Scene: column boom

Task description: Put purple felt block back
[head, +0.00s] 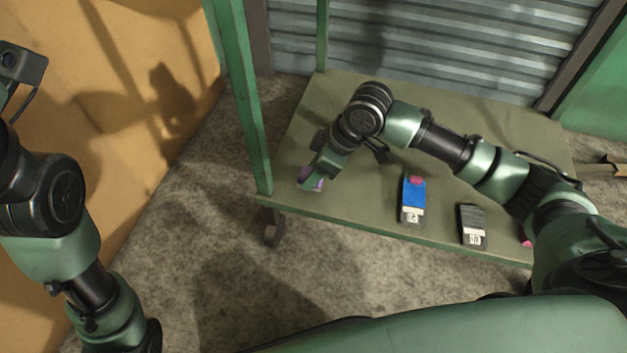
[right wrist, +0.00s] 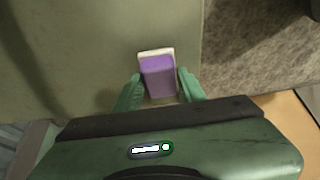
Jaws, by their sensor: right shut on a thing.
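The purple felt block (head: 318,184) shows in part at the near left corner of the green table. My right gripper (head: 311,179) reaches down around it and hides much of it. In the right wrist view the block (right wrist: 157,75) is purple with a pale edge, and sits between the two green fingers (right wrist: 161,91), which are shut on it. I cannot tell whether it touches the tabletop or is just above it. My left arm stands at the left of the head view, but its fingers are not seen.
A pink thing (head: 525,237) is partly hidden at right. A green post (head: 243,100) rises close left of my gripper.

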